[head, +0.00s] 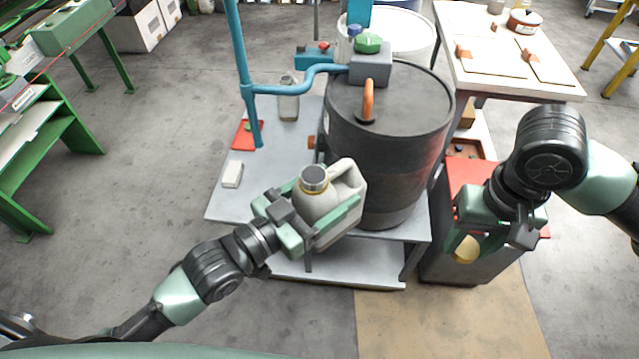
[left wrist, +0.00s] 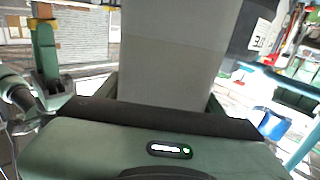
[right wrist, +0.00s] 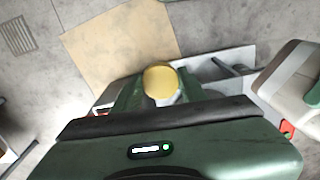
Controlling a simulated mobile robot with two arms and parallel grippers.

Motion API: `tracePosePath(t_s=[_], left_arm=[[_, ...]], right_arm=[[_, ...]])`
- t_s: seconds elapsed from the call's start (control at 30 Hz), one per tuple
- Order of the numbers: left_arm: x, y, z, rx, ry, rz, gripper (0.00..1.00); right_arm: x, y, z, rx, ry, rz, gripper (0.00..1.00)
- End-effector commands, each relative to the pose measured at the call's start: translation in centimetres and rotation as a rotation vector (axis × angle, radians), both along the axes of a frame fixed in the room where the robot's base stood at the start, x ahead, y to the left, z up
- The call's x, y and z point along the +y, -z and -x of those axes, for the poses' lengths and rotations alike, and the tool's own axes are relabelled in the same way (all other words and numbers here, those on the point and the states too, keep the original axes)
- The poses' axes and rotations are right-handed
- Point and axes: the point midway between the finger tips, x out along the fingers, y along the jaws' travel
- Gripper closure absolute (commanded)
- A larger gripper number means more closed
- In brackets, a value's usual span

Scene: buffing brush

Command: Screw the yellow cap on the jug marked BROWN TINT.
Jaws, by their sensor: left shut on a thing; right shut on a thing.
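A pale beige jug (head: 345,192) with a side handle is held by my left gripper (head: 318,224) above the grey bench, in front of the drum. Its neck (head: 314,178) faces up, with a grey round top and a yellowish rim. No label on it is readable. Its body fills the middle of the left wrist view (left wrist: 172,50). My right gripper (head: 468,240) is shut on the yellow cap (head: 467,249), right of the jug and apart from it. The cap also shows between the fingers in the right wrist view (right wrist: 160,82), where the jug (right wrist: 295,82) is at the right edge.
A large dark drum (head: 385,150) stands behind the jug on the grey bench (head: 225,200). A blue pipe (head: 243,95) rises at its left. A grey cabinet with a red top (head: 475,180) is beside my right gripper. A wooden table (head: 500,50) stands behind.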

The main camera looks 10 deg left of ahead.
Motion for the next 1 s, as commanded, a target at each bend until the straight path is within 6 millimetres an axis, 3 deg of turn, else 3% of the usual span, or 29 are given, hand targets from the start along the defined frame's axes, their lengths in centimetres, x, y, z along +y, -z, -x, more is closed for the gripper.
tracePosePath(t_s=[0.3,0.47,0.73,1.0], left_arm=[[0.0,0.0,0.0,-0.001,0.000,0.001,1.00],[0.0,-0.1,0.0,-0.003,0.000,0.001,1.00],[0.0,-0.2,0.0,-0.004,-0.001,0.002,1.00],[0.0,-0.2,0.0,-0.004,-0.001,0.002,1.00]], right_arm=[[0.1,-0.1,-0.1,0.000,-0.003,0.000,0.95],[2.1,-1.1,-1.1,-0.004,-0.052,-0.003,0.95],[10.1,-6.0,-4.1,-0.009,-0.271,0.003,0.95],[18.7,-12.2,-4.9,-0.007,-0.512,0.005,0.95]])
